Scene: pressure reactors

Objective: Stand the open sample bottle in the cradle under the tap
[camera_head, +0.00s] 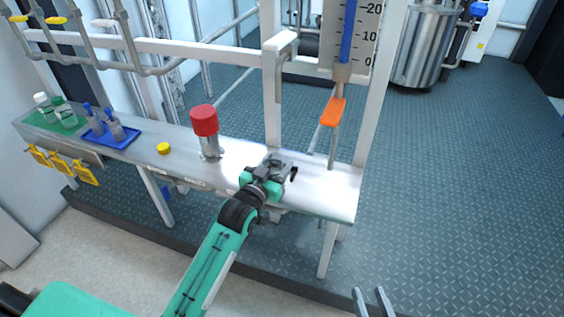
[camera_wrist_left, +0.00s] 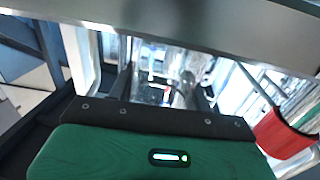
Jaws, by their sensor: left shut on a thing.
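My left gripper (camera_head: 280,172) is over the right part of the steel bench, shut on a clear glass thing, apparently the sample bottle (camera_wrist_left: 150,60), between the dark fingers in the left wrist view. In the head view the gripper hides the bottle. A yellow cap (camera_head: 163,148) lies on the bench to the left. The orange lever (camera_head: 333,112) sits below the scaled sight tube (camera_head: 350,35), with a thin pipe under it, right of my gripper. I cannot make out the cradle clearly. My right gripper (camera_head: 373,302) is at the bottom edge, its fingers apart and empty.
The red-topped steel cylinder (camera_head: 205,125) stands on the bench left of my gripper; its red part (camera_wrist_left: 285,135) shows in the wrist view. A blue tray (camera_head: 111,137) with bottles, a green mat (camera_head: 58,124) and yellow tags (camera_head: 62,162) are further left. The bench's right end is clear.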

